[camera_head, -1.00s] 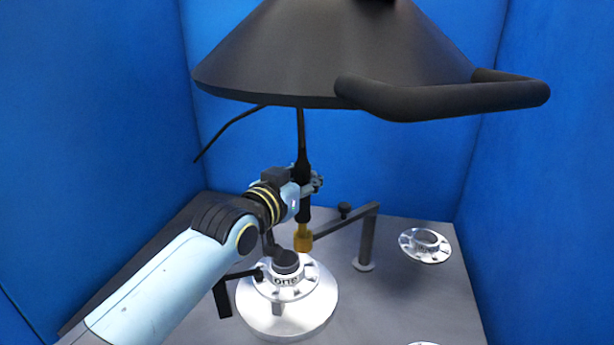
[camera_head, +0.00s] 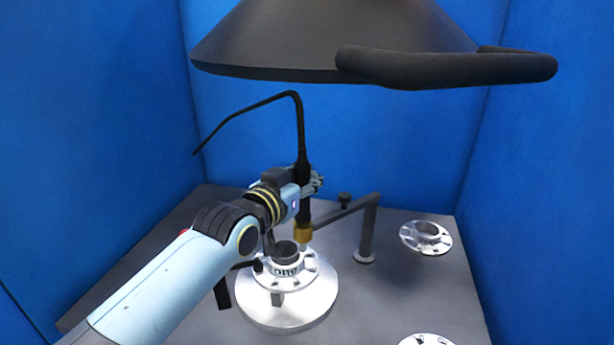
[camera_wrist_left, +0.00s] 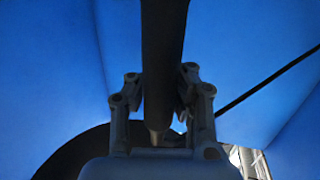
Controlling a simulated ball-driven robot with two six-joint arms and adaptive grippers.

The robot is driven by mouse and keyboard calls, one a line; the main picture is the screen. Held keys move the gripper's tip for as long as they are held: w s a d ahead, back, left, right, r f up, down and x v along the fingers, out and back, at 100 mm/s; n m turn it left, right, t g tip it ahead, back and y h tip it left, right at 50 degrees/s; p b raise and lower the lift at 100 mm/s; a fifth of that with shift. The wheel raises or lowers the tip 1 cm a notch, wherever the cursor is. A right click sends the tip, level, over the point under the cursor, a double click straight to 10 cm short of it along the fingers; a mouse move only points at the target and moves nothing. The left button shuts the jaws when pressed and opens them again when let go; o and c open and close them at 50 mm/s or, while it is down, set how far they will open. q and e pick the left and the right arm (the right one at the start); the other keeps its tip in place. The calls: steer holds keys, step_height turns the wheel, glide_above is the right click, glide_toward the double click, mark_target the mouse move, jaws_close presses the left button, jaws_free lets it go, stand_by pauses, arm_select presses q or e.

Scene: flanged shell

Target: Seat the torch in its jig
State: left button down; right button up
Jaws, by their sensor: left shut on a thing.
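The torch (camera_head: 303,160) is black and upright, with a brass nozzle (camera_head: 303,233) at its lower end and a thin cable bending off to the left at its top. My left gripper (camera_head: 312,185) is shut on the torch's body; the left wrist view shows the dark torch body (camera_wrist_left: 162,60) between its fingers (camera_wrist_left: 160,105). The nozzle shows beside the end of an arm on a dark post (camera_head: 367,225), which may be the jig; I cannot tell whether they touch. My right gripper is not in view.
A flanged part marked "one" (camera_head: 285,275) sits on a round silver base (camera_head: 290,318) just below the nozzle. Loose flanges lie at the right (camera_head: 426,237) and front right (camera_head: 426,340). A large dark hood (camera_head: 330,45) hangs above. Blue walls (camera_head: 390,140) enclose the table.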

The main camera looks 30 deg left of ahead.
arm_select(q)
steer(key=shift+f+b, duration=0.35)
steer(key=shift+f, duration=0.2)
steer(key=c, duration=1.2)
jaws_free()
steer(key=shift+f, duration=0.1)
steer(key=shift+s, duration=0.15)
steer(key=s, duration=0.4)
steer(key=s+r, duration=0.1)
steer(key=s, duration=0.6)
steer(key=shift+s+a+r, duration=0.1)
steer(key=shift+s+r, duration=0.15)
steer(key=shift+s, duration=0.1)
steer(key=shift+f, duration=0.1)
